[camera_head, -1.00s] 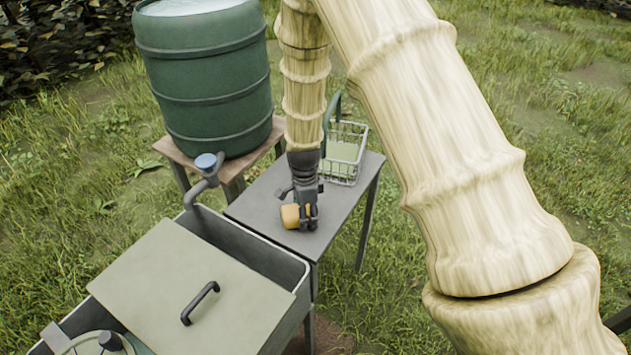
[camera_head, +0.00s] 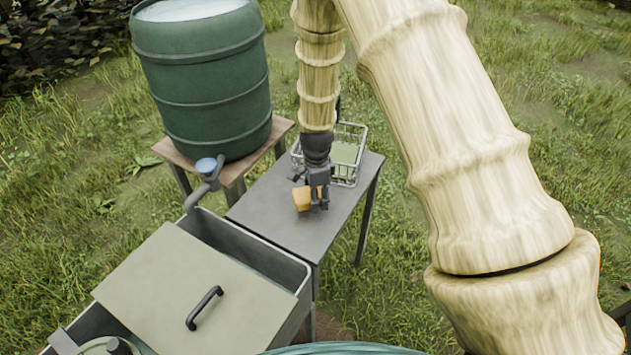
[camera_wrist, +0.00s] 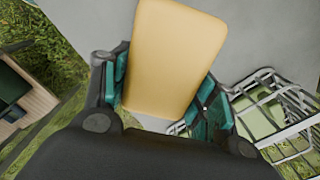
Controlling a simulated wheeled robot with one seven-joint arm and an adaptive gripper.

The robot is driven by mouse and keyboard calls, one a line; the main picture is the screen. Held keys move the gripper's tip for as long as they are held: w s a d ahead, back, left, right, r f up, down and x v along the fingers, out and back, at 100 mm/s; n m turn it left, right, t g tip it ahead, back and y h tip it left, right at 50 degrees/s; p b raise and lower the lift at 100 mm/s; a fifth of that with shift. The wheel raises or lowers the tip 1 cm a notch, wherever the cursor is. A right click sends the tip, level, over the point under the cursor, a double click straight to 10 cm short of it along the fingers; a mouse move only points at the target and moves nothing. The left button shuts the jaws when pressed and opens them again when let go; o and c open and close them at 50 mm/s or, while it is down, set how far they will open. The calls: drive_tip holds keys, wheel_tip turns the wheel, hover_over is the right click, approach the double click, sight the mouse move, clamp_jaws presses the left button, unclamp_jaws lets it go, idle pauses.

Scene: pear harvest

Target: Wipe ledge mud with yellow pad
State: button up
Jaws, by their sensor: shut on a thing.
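The yellow pad (camera_head: 301,198) is in my gripper (camera_head: 316,199), over the grey ledge (camera_head: 265,213) beside the sink. In the wrist view the pad (camera_wrist: 175,55) is a plain, pale orange-yellow block between the teal-lined fingers of my gripper (camera_wrist: 165,90), which are shut on it. The pad's underside is hidden, and I cannot tell whether it touches the ledge. No mud stands out on the visible part of the ledge; any under the pad or arm is hidden.
A wire basket (camera_head: 349,168) stands at the ledge's back right, close to my gripper. A green water barrel (camera_head: 205,85) with a blue-topped tap (camera_head: 207,168) stands at the left. The sink (camera_head: 272,268) has a board with a black handle (camera_head: 204,308) over it. The front of the ledge is clear.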

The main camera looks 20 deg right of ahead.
drive_tip(key=shift+w+r+p, duration=0.1)
drive_tip(key=shift+r+p, duration=0.4)
drive_tip(key=shift+r, duration=0.4)
drive_tip(key=shift+r+p, duration=0.75)
drive_tip(key=shift+r, duration=0.3)
drive_tip(key=shift+f, duration=0.1)
